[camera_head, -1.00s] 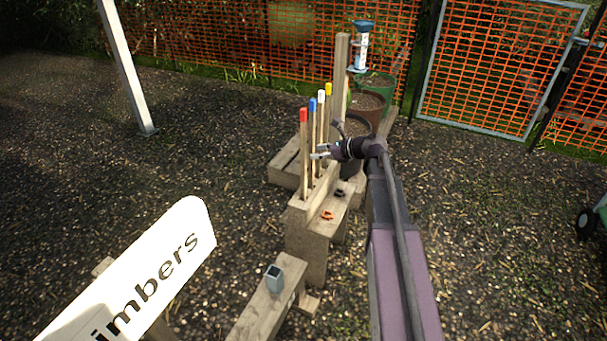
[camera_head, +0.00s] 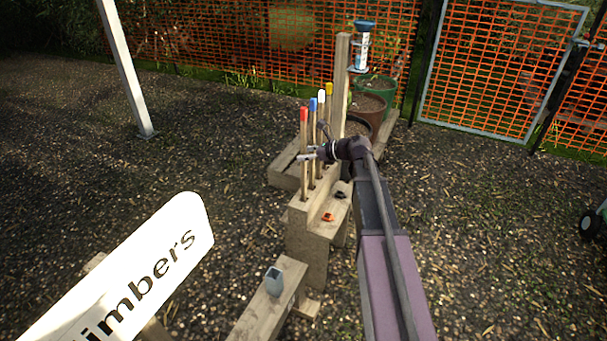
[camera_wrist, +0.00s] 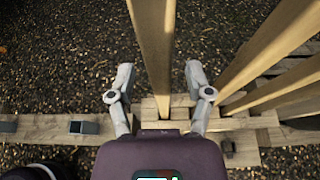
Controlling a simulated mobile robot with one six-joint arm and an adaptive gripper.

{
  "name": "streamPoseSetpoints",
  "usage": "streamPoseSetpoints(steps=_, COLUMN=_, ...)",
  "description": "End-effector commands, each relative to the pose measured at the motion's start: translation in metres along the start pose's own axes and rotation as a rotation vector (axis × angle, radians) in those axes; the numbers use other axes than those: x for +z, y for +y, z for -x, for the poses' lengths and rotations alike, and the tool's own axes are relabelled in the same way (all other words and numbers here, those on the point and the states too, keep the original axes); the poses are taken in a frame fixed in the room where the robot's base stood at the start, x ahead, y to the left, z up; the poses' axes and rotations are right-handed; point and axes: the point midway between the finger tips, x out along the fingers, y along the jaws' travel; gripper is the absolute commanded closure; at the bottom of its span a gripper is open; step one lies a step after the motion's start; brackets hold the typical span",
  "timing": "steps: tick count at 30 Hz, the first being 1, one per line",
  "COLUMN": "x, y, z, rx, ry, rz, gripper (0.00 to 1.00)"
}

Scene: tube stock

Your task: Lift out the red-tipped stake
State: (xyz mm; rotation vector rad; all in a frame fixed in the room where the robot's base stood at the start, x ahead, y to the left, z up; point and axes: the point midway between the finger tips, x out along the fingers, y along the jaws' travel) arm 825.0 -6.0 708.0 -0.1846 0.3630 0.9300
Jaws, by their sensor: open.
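The red-tipped stake (camera_head: 303,180) stands upright at the near end of a row in a wooden block (camera_head: 298,213). Beside it stand a blue-tipped stake (camera_head: 313,104), a white-tipped stake (camera_head: 321,97) and a yellow-tipped stake (camera_head: 329,89). My gripper (camera_head: 308,154) is level with the red-tipped stake's upper half, below the red tip. In the wrist view, my gripper (camera_wrist: 160,78) is open, with one finger on each side of a bare wooden stake (camera_wrist: 155,50), apparently the red-tipped one. Gaps show on both sides. Its tip is out of that view.
An orange clip (camera_head: 327,217) and a dark clip (camera_head: 340,195) lie on the block's ledge. A white sign (camera_head: 150,270) is at front left. Pots and a post are behind.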

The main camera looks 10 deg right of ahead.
Motion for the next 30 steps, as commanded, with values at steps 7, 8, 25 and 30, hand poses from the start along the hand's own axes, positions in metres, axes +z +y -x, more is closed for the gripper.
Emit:
streamPoseSetpoints(steps=7, x=0.0002, y=0.0000, z=-0.0086, rx=0.000, ry=0.000, rz=0.000, gripper=0.34)
streamPoseSetpoints(steps=8, x=0.0003, y=0.0000, z=-0.0085, rx=0.000, ry=0.000, rz=0.000, gripper=0.34)
streamPoseSetpoints(steps=25, x=-0.0001, y=-0.0005, z=-0.0074, rx=-0.001, ry=0.000, rz=0.000, gripper=0.79)
streamPoseSetpoints(steps=30, x=-0.0001, y=-0.0005, z=-0.0074, rx=-0.001, ry=0.000, rz=0.000, gripper=1.00)
